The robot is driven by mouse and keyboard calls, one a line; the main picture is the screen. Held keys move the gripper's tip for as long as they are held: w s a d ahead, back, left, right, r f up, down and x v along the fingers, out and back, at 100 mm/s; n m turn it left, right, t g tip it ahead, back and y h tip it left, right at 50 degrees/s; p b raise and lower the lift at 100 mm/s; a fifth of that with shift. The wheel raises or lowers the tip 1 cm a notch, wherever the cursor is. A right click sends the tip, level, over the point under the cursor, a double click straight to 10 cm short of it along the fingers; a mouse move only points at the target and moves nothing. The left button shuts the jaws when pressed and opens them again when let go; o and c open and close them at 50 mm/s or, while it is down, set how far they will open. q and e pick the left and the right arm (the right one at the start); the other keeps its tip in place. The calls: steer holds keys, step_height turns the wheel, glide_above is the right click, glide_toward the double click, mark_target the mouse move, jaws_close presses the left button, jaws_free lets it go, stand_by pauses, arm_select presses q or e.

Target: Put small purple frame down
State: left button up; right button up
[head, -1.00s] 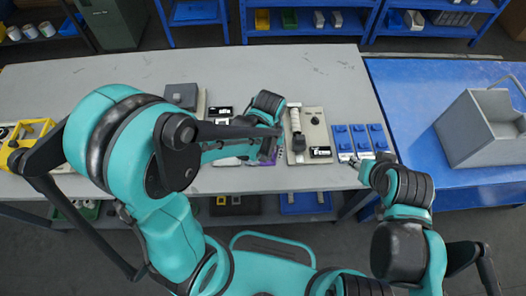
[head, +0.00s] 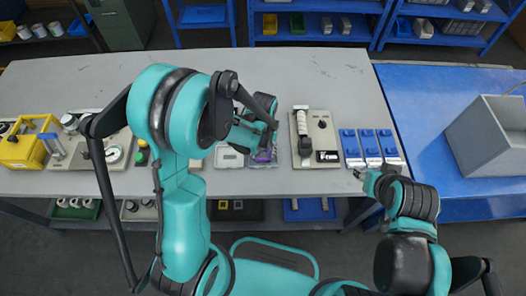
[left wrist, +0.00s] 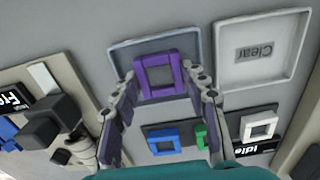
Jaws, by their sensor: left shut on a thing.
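The small purple frame (left wrist: 158,75) is a square ring with an open middle. My left gripper (left wrist: 160,82) is shut on it, one finger at each side. In the left wrist view the frame overlaps a shallow grey-blue tray (left wrist: 124,47); I cannot tell whether it touches the tray floor. In the head view my left gripper (head: 266,150) is over the front part of the table and partly hides the purple frame (head: 264,156). My right gripper (head: 360,174) is at the table's front edge, too small to tell its opening.
Blue (left wrist: 160,140), green (left wrist: 201,138) and white (left wrist: 259,126) frames lie near the gripper. A beige device (head: 313,125) and blue blocks (head: 369,145) stand to the right. The table's back is clear.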

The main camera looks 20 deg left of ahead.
arm_select(q)
steer(key=shift+f, duration=0.1)
steer(key=o, duration=0.7)
steer(key=shift+f, duration=0.1)
steer(key=shift+r, duration=0.3)
step_height(320, 180, up, 11)
steer(key=p, duration=0.4)
step_height(320, 180, up, 8)
steer(key=m+t, duration=0.1)
steer(key=t, duration=0.2)
glide_above(263, 155)
steer(key=s+a, duration=0.2)
steer(key=s, duration=0.2)
steer(key=shift+s+a+r+m+t, duration=0.4)
steer(key=shift+s+r+t, duration=0.3)
steer(key=shift+s, duration=0.3)
steer(key=shift+s+a+r+m+t, duration=0.35)
steer(key=shift+s+a+r+t, duration=0.25)
steer(key=shift+s, duration=0.45)
steer(key=shift+s+a+r+m+t, duration=0.35)
steer(key=shift+s+r+t, duration=0.4)
steer(key=shift+s, duration=0.25)
